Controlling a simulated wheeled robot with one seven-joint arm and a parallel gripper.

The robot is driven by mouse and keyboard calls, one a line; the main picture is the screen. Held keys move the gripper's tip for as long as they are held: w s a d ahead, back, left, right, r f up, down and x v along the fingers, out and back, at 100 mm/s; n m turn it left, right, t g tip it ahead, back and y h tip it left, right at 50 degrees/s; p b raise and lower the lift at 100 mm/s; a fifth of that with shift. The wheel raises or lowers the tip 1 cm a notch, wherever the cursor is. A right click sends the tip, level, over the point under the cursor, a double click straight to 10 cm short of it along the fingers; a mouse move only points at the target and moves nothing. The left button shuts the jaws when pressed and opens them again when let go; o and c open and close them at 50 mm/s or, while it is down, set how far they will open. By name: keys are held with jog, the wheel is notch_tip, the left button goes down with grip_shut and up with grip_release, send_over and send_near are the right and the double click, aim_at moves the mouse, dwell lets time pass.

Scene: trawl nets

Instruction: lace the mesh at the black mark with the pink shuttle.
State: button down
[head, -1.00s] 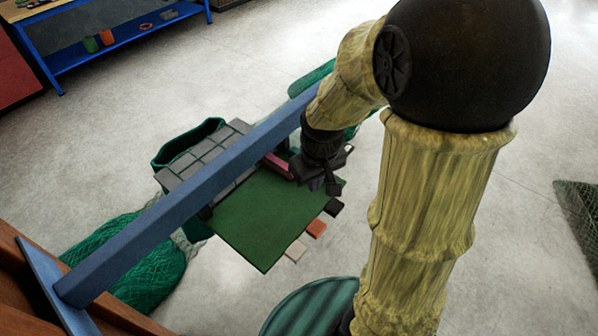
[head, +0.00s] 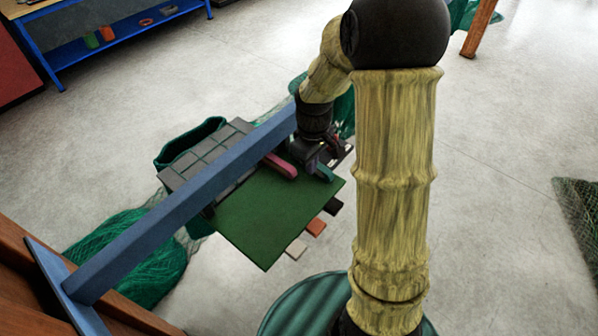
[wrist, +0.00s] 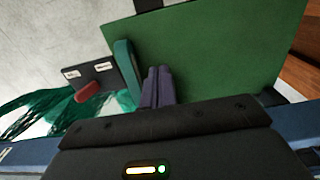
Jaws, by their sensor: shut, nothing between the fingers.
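The pink shuttle (head: 280,166) lies at the far edge of the green board (head: 265,215), beside the blue beam, in the head view. My gripper (wrist: 158,72) is shut and empty in the wrist view, its fingers over the board's edge. A teal shuttle-like piece (wrist: 125,72) stands right beside the fingers; it also shows in the head view (head: 324,173), below my wrist. A black tab (head: 334,205) sticks out from the board's right edge. I cannot make out the mesh at the mark. The pink shuttle is not clearly seen in the wrist view.
An orange tab (head: 316,227) and a whitish tab (head: 296,249) sit along the same board edge. The blue beam (head: 185,205) crosses the workplace. A grey gridded tray (head: 205,150) is behind it. A dark plate with a red piece (wrist: 88,92) is left of my fingers. Green nets (head: 135,260) lie around.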

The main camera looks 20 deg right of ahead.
aim_at(299, 182)
notch_tip(299, 182, down, 6)
jog(key=shift+f+p, duration=0.15)
jog(key=shift+p, duration=0.7)
jog(key=w+a+p, duration=0.2)
jog(key=w, duration=0.1)
jog(key=shift+a+f, duration=0.1)
jog(key=shift+f, duration=0.25)
jog(key=shift+w+f, duration=0.1)
jog(key=shift+a, duration=0.1)
